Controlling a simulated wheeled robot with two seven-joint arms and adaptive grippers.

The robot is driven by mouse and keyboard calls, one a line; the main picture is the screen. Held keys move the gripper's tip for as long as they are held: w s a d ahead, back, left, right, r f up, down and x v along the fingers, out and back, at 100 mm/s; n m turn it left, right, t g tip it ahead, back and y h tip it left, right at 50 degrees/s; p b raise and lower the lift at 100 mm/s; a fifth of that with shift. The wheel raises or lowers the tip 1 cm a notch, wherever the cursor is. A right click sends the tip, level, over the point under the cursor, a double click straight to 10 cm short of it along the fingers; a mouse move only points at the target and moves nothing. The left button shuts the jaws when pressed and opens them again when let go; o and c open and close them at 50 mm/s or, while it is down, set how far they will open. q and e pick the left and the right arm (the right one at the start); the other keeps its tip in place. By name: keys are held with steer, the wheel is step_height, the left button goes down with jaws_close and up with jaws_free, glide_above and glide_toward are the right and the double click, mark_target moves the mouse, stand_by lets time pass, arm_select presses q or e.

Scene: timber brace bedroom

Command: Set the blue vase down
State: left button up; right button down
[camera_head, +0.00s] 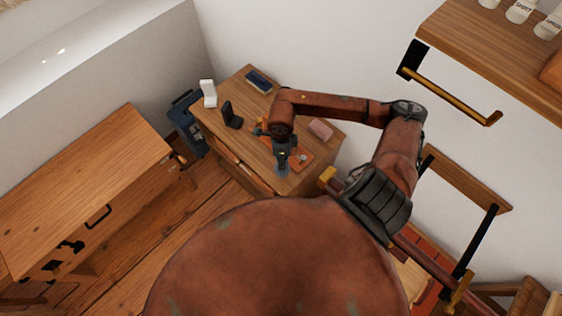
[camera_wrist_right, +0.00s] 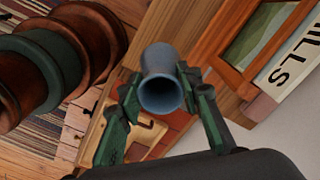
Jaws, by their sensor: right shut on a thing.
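The blue vase (camera_wrist_right: 160,85) is between the fingers of my right gripper (camera_wrist_right: 163,95) in the right wrist view, its round mouth facing the camera. The green fingers are shut on it from both sides. In the head view my right gripper (camera_head: 283,158) is over the front part of the wooden desk (camera_head: 208,117), and a small bluish part of the vase (camera_head: 282,171) shows below it. I cannot tell whether the vase's base touches the desk top. My left gripper is not in view.
A wooden cabinet (camera_head: 85,185) stands left. A wall shelf (camera_head: 500,55) with a rail hangs right.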

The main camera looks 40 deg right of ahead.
steer(key=shift+w+f, duration=0.2)
steer(key=shift+f, duration=0.05)
step_height(320, 180, down, 3)
steer(key=shift+p, duration=0.3)
steer(key=shift+f, duration=0.1)
steer(key=shift+f, duration=0.15)
steer(key=c, duration=1.4)
jaws_free()
steer(key=shift+r, duration=0.2)
